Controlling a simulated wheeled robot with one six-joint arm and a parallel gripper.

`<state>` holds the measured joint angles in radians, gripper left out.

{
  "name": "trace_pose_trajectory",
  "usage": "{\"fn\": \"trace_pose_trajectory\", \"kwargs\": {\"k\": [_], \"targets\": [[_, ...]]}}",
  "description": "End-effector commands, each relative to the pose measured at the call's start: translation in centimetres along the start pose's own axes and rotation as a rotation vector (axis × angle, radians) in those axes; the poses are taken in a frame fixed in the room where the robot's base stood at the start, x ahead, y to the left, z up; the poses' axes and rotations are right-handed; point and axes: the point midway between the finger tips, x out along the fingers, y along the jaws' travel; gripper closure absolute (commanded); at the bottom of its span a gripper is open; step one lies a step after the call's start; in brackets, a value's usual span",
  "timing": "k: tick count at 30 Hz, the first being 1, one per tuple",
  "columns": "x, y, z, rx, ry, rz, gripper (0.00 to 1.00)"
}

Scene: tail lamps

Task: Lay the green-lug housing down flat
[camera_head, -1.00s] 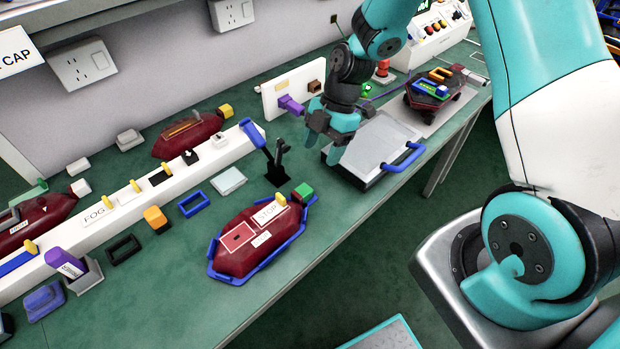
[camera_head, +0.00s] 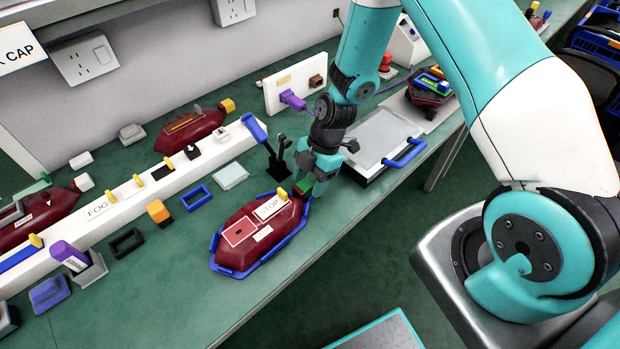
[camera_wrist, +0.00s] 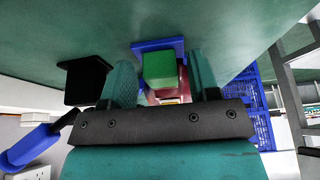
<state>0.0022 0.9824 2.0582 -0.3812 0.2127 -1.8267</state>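The green-lug housing (camera_head: 237,255) is a dark red lamp body with white labels, a STOP label and a yellow tab on top. It sits in a blue frame (camera_head: 268,260) on the green bench, with its long side along the front edge. Its green lug (camera_head: 305,187) sticks out at the right end. My gripper (camera_head: 313,188) is at that end, with one finger on each side of the lug. In the wrist view the green lug (camera_wrist: 159,70) stands between the open fingers, with narrow gaps beside it. The blue frame (camera_wrist: 158,45) shows behind it.
A black stand (camera_head: 277,160) is close left of my gripper. A grey flat plate with a blue handle (camera_head: 405,153) lies to the right. A white FOG strip (camera_head: 125,195) with more red housings runs behind. Bare bench (camera_head: 190,285) lies at the front left.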

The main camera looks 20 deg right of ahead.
Motion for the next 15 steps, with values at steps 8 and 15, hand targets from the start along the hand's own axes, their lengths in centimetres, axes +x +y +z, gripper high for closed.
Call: {"fn": "trace_pose_trajectory", "kwargs": {"k": [8,15], "targets": [[-0.03,-0.01,0.0,0.0,0.0,0.0,0.76],[-0.15,0.0,-0.06,0.0,0.001,0.0,0.95]]}}
